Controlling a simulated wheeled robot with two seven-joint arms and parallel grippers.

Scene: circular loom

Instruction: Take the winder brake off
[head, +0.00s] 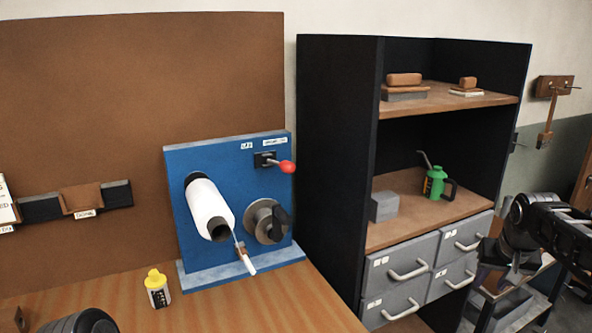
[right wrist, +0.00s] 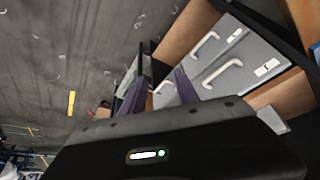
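The winder is a blue panel (head: 262,185) standing on the wooden bench. A lever with a red knob (head: 287,167) sticks out to the right from a black mount near its top right, beside small labels I cannot read clearly. A white roll (head: 207,206) sits on the panel's left. A round metal disc with a black handle (head: 265,222) is at lower right. My right gripper (head: 492,254) is far to the right, in front of the grey drawers and away from the winder. The right wrist view shows its two fingers (right wrist: 160,78) apart, with nothing between them. My left gripper is out of view.
A black shelf unit (head: 338,150) stands right of the winder, with grey drawers (head: 400,272), a green oil can (head: 435,183) and blocks. A small yellow-capped bottle (head: 157,289) stands on the bench (head: 240,308) left of the winder. The bench front is mostly clear.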

